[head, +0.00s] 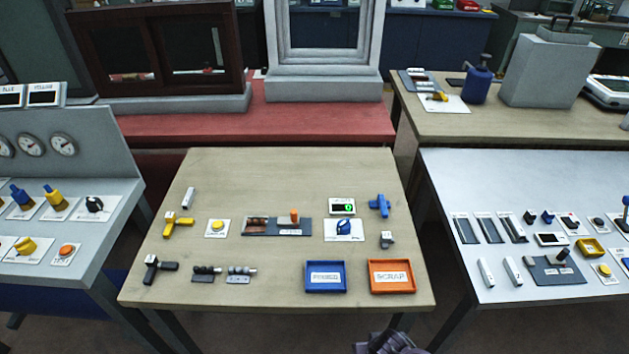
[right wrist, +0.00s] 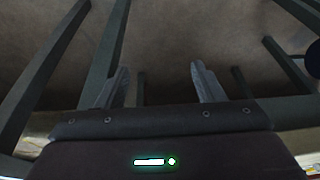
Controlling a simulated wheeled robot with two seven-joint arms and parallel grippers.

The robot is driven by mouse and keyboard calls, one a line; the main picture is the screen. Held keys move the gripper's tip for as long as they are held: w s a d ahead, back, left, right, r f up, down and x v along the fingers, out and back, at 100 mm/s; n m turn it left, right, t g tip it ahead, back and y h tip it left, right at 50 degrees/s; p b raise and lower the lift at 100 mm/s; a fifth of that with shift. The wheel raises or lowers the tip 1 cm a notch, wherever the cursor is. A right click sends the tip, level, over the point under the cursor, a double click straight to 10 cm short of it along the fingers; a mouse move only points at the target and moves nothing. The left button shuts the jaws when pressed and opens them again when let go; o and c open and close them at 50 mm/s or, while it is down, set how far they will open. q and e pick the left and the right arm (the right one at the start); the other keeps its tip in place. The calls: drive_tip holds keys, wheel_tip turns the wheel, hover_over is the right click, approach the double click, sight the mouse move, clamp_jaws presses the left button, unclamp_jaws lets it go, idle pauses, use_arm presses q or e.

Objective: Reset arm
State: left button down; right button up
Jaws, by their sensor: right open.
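My right gripper (right wrist: 160,88) shows in the right wrist view. Its two grey fingers are apart with nothing between them, and brown floor and dark table legs lie beyond. In the head view a purple-grey ribbed part, seemingly of my right arm, shows at the bottom edge, below the front edge of the wooden table (head: 300,190). My left gripper is in neither view. No arm is over the table top.
The wooden table holds several small tools and fixtures, a blue tray (head: 325,290) and an orange SCRAP tray (head: 392,290) near its front edge. Grey tables with controls stand left (head: 110,225) and right (head: 440,200). A red bench (head: 250,125) stands behind.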

drive_tip(key=s+d+f+g+b, duration=0.1)
drive_tip(key=s+d+f, duration=0.2)
drive_tip(key=s+f, duration=0.35)
drive_tip(key=s+d+f+b, duration=0.15)
drive_tip(key=s+f, duration=0.25)
drive_tip(key=f, duration=0.6)
drive_tip(key=s+d+f+n+b, duration=0.1)
drive_tip(key=s+d+f, duration=0.1)
drive_tip(key=s+f, duration=0.3)
drive_tip(key=s+d+f+g+b, duration=0.1)
drive_tip(key=s+f, duration=0.4)
drive_tip(key=s, duration=0.8)
drive_tip(key=shift+s+d+n, duration=0.35)
drive_tip(key=shift+d+n, duration=0.05)
drive_tip(key=shift+d, duration=0.2)
